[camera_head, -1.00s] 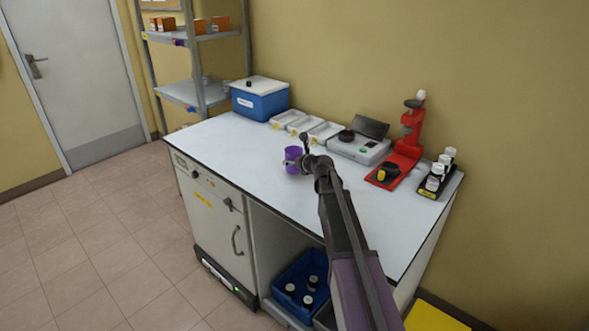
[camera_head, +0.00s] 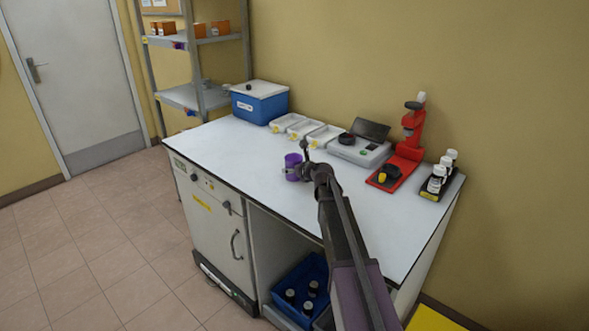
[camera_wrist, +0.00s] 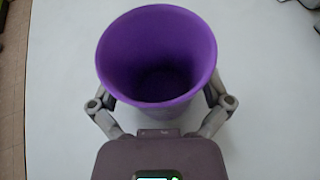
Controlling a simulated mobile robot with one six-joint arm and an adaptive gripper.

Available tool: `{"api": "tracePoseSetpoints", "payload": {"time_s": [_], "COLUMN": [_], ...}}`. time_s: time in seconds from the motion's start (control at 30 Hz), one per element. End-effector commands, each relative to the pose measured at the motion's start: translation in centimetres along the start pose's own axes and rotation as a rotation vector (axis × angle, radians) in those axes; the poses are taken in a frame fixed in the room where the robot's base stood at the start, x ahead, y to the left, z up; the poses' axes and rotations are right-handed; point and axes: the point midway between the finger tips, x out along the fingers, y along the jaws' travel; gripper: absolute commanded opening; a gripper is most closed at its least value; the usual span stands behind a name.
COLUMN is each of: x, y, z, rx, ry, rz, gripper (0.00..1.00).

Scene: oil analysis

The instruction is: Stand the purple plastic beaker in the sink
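The purple plastic beaker (camera_head: 292,166) is upright at the front middle of the white bench top. In the wrist view the beaker (camera_wrist: 157,60) fills the upper middle, its open mouth toward the camera, and it looks empty. My gripper (camera_head: 296,171) is at the beaker, with one grey finger on each side of it. In the wrist view the fingers of my gripper (camera_wrist: 160,98) press against the beaker's left and right walls, their tips partly hidden behind it. Whether its base touches the bench is hard to tell. No sink is in view.
On the bench (camera_head: 225,145) stand a blue box (camera_head: 259,107), white trays (camera_head: 306,130), a grey instrument (camera_head: 360,150), a red stand (camera_head: 400,160) and a bottle rack (camera_head: 440,180). A shelf unit (camera_head: 195,98) stands behind. The floor at left is clear.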

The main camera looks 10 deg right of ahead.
Motion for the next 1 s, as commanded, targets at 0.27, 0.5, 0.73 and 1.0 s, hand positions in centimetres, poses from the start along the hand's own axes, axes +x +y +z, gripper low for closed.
{"api": "tracePoseSetpoints", "payload": {"time_s": [0.27, 0.5, 0.73, 1.0], "x": [0.0, -0.7, -3.8, -8.3], "y": [0.0, 0.0, 0.1, 0.1], "z": [0.0, 0.4, 0.4, 0.4], "rx": [0.000, 0.000, 0.001, 0.002], "ry": [0.000, 0.000, 0.000, 0.000], "rz": [0.000, -0.001, -0.002, -0.002], "gripper": [1.00, 1.00, 1.00, 1.00]}}
